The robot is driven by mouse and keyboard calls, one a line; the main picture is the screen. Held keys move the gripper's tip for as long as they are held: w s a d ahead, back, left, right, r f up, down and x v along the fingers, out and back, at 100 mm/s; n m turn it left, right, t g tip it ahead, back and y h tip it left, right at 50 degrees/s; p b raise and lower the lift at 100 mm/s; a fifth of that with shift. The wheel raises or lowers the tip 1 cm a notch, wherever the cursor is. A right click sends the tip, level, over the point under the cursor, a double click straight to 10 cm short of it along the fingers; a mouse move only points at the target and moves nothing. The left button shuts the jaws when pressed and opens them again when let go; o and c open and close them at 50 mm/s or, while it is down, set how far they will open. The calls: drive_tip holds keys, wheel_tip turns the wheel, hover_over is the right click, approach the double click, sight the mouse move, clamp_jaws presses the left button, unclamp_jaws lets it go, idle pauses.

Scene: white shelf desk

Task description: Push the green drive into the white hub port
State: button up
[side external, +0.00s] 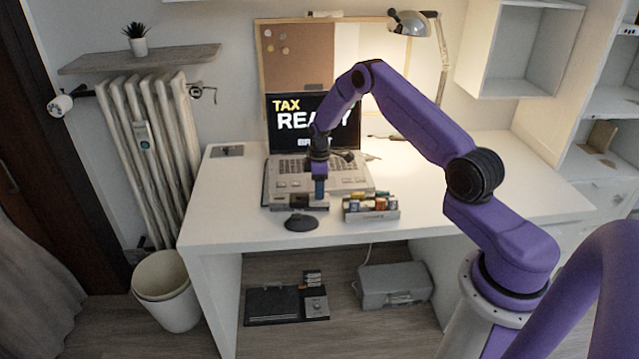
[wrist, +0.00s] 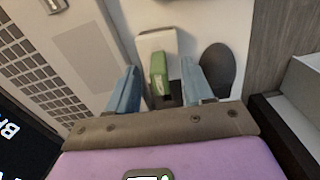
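The green drive (wrist: 159,74) shows in the wrist view between my two blue fingers, with a dark part at its near end. Its far end meets the white hub (wrist: 157,41); how deep it sits in the port cannot be told. My gripper (wrist: 160,65) is open, with a gap between each finger and the drive. In the side view my gripper (side external: 320,192) points down just in front of the laptop, low over the desk. The drive is too small or hidden to make out there.
The laptop (side external: 290,168) stands behind my gripper. A dark oval mouse (wrist: 217,69) lies right of the hub in the wrist view. A grey tray (side external: 372,214) of coloured items stands to the right in the side view. The right of the white desk (side external: 480,190) is clear.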

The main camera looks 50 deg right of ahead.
wheel_tip(320, 180, up, 17)
drive_tip(key=shift+r, duration=0.2)
idle(0.4)
drive_tip(key=s+a+r+n, duration=0.1)
drive_tip(key=s+a+r, duration=0.2)
drive_tip(key=s+a, duration=0.35)
drive_tip(key=s+a+r, duration=0.2)
drive_tip(key=s+a, duration=0.1)
drive_tip(key=a, duration=0.6)
drive_tip(key=s+a+r+n, duration=0.1)
drive_tip(key=s+a+r, duration=0.25)
drive_tip(key=a, duration=0.35)
drive_tip(key=s+a+n, duration=0.1)
drive_tip(key=s+n, duration=0.1)
drive_tip(key=s, duration=2.5)
drive_tip(key=shift+a+f+n, duration=0.15)
drive_tip(key=shift+a+n, duration=0.05)
drive_tip(key=shift+n, duration=0.1)
